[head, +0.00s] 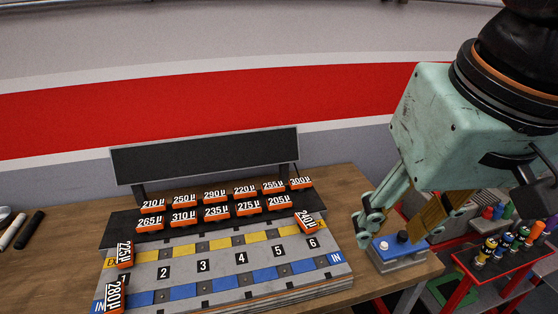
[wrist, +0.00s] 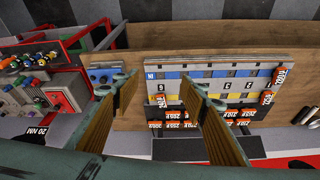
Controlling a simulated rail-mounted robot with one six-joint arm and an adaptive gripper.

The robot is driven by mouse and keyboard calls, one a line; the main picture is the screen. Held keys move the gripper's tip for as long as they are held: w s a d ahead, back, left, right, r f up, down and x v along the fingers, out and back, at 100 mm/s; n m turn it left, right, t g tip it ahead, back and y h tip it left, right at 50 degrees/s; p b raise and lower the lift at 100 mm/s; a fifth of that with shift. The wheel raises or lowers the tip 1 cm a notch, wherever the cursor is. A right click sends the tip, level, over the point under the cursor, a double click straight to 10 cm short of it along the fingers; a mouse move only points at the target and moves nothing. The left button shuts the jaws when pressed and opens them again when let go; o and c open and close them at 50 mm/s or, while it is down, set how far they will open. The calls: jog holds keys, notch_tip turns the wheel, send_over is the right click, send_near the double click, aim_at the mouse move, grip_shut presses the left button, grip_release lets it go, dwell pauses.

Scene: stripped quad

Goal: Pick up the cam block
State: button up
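A small grey block with a blue top (head: 397,253), a white knob and a black knob sits at the table's right edge in the head view; it may be the cam block, but no label confirms this. In the wrist view a blue piece (wrist: 101,75) shows just beyond the left finger. My gripper (head: 396,222) is over this block in the head view, partly covering it. In the wrist view my gripper (wrist: 158,92) has its two brown-padded fingers wide apart, with nothing held between them. I cannot tell its exact height above the block.
A numbered grey board (head: 222,262) with yellow and blue squares lies left of the block. Orange labelled blocks (head: 184,217) stand on a dark rack behind it, with several on the board. A red cart (head: 497,262) with coloured bottles stands right. Dark markers (head: 29,230) lie far left.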

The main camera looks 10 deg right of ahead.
jog(key=w+r+m+g+p, duration=0.1)
jog(key=w+r+m, duration=0.1)
jog(key=w, duration=0.6)
jog(key=w+r+m+p, duration=0.1)
jog(key=w+r+m, duration=0.1)
jog(key=w, duration=0.5)
jog(key=m+g+p, duration=0.3)
jog(key=m+p, duration=0.4)
jog(key=m, duration=0.5)
send_over(300, 181)
notch_tip(300, 181, down, 24)
jog(key=shift+w, duration=0.2)
jog(key=shift+f, duration=4.2)
jog(key=shift+f, duration=0.1)
